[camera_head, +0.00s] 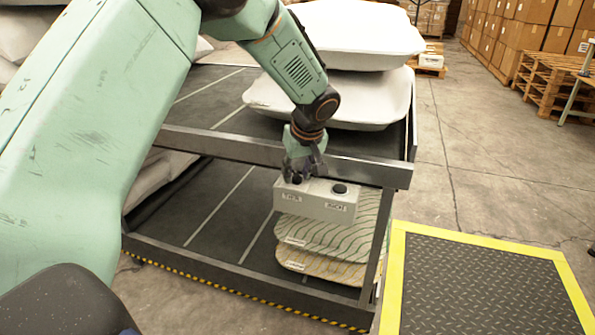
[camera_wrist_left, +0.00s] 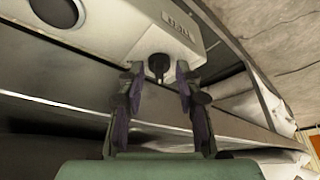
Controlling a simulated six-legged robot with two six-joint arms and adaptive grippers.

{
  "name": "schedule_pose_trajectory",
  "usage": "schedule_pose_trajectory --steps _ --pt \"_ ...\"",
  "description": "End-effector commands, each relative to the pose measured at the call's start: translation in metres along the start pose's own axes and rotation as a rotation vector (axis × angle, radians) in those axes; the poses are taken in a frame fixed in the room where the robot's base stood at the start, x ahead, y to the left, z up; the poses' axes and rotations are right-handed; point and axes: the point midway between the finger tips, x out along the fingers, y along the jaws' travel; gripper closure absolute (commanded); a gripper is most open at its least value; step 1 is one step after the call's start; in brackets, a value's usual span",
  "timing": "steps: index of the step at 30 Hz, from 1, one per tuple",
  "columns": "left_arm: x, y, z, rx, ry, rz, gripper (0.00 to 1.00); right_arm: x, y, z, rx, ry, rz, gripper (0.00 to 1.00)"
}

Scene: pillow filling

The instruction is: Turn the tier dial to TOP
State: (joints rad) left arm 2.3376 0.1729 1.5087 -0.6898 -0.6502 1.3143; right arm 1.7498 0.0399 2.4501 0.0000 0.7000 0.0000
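A pale grey control box (camera_head: 315,203) hangs under the front rail of the rack and carries two dark knobs. The left one, above a label that seems to read TIER, is the tier dial (camera_wrist_left: 159,65). The right knob (camera_head: 340,189) stands clear. My left gripper (camera_head: 301,168) is at the tier dial and hides most of it in the head view. In the left wrist view the fingers (camera_wrist_left: 160,74) are apart, one on each side of the dial, with a small gap visible. The dial's setting cannot be read. My right gripper is not in view.
The rack's steel front rail (camera_head: 230,148) runs just above the box. White pillows (camera_head: 345,98) lie on the upper shelf, and patterned pillows (camera_head: 325,240) lie below the box. A yellow-edged floor mat (camera_head: 480,285) is clear at the right.

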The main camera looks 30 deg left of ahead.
Motion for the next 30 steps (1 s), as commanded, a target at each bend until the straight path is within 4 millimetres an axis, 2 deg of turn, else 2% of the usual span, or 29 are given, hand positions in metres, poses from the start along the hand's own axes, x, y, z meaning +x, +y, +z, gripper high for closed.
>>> schedule_pose_trajectory --steps 1,11,22,30 --pt "0.0 0.0 0.0 0.0 0.0 0.0 0.73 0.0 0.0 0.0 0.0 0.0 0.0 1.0" --pt "0.0 0.0 0.0 0.0 -0.001 0.0 1.0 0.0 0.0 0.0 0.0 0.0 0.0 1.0" --pt "-0.001 -0.001 0.0 0.028 -0.002 0.012 1.0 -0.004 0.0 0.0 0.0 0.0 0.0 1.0" --pt "-0.002 -0.002 0.0 0.175 -0.004 0.072 1.0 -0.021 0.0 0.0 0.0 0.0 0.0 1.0"
